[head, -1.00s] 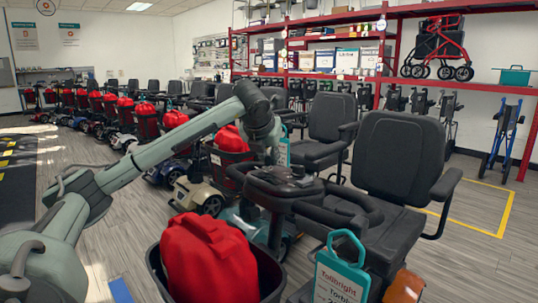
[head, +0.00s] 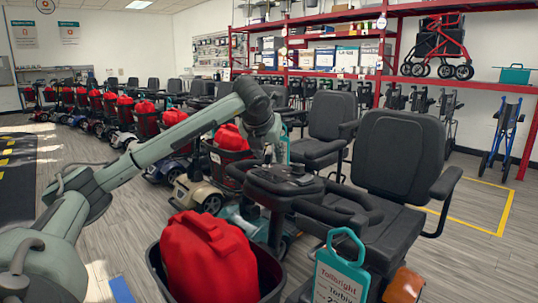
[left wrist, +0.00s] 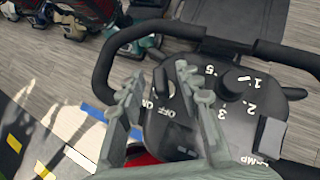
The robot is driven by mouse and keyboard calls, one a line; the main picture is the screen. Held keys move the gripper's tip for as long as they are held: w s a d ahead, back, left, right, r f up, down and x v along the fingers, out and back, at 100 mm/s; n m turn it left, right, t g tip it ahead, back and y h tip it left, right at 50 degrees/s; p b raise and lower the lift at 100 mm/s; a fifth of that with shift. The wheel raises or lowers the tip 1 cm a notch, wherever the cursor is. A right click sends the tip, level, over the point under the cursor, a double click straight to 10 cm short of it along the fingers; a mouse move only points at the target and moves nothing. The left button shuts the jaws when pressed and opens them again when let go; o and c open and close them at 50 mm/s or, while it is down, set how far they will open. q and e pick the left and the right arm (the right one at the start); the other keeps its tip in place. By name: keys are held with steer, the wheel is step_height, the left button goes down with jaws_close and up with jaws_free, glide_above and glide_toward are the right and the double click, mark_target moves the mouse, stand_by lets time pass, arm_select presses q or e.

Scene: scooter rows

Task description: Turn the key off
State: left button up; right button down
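The nearest scooter's control panel (head: 290,182) sits at the front of its black seat, below my left gripper (head: 277,152). In the left wrist view the panel (left wrist: 200,130) shows OFF lettering and a round dial (left wrist: 236,82) with numbers around it. My left gripper (left wrist: 160,88) is open, its two fingers apart over the panel's left part. A small dark upright piece (left wrist: 161,82) shows between the fingers and may be the key; I cannot tell its turn position. The near finger hides part of the panel. My right gripper is not in view.
Black handlebar loops (left wrist: 118,55) curve around the panel. A basket (head: 268,277) with a red bag (head: 207,258) and a teal price tag (head: 341,275) stand close in front. More scooters line up at the back left, and red shelving (head: 330,75) stands behind.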

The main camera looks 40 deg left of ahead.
arm_select(q)
steer(key=v, duration=1.1)
steer(key=shift+s+d, duration=0.1)
